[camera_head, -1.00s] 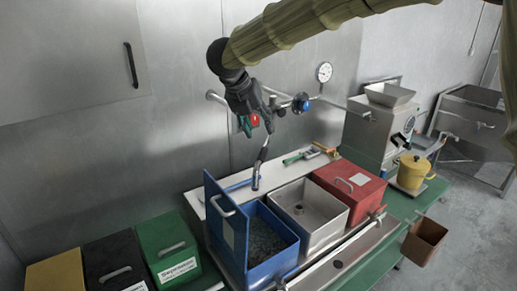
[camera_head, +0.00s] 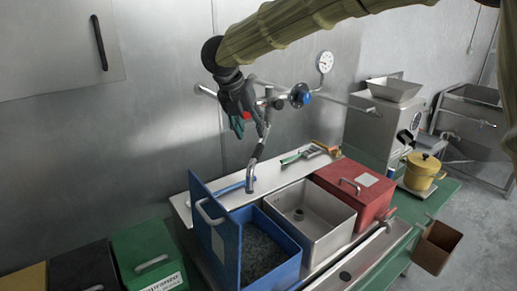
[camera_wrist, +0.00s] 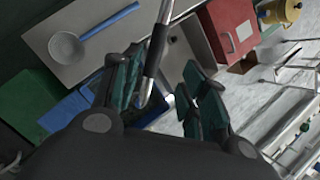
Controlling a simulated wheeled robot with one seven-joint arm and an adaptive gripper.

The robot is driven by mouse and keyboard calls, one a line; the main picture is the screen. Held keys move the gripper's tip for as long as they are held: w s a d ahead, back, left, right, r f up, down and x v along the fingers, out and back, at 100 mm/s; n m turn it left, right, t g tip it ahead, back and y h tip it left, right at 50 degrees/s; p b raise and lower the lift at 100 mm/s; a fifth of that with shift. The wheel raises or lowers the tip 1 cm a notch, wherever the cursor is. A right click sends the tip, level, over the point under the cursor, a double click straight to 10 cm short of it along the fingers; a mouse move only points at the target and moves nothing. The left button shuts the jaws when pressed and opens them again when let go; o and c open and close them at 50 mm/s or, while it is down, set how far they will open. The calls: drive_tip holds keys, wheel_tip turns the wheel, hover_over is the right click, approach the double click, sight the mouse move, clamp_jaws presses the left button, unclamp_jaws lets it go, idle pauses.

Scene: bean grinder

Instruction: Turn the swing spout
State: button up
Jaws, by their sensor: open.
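The swing spout (camera_head: 260,150) is a thin metal pipe with a dark sleeve, hanging down from the wall tap with its tip above the back rim of the sinks. My gripper (camera_head: 251,132) is at its upper part. In the wrist view the spout (camera_wrist: 157,48) runs down between the parted green-padded fingers of my gripper (camera_wrist: 166,72), nearer the left finger. The jaws are open; whether a finger touches the pipe cannot be told. The spout's upper joint is partly hidden behind my gripper in the head view.
A blue valve knob (camera_head: 300,96) and a gauge (camera_head: 324,62) are on the wall to the right. Below stand a blue bin (camera_head: 268,245) with a raised lid, a metal basin (camera_head: 313,215) and a red box (camera_head: 357,188). A red knob (camera_head: 237,125) shows behind my gripper.

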sight(257, 149)
drive_tip(key=p+x, duration=0.1)
drive_tip(key=x, duration=0.5)
drive_tip(key=p+x, duration=0.1)
drive_tip(key=x, duration=0.2)
drive_tip(key=shift+w+a+f+p, duration=0.2)
drive_tip(key=shift+w+a+p, duration=0.05)
drive_tip(key=shift+a+p, duration=0.1)
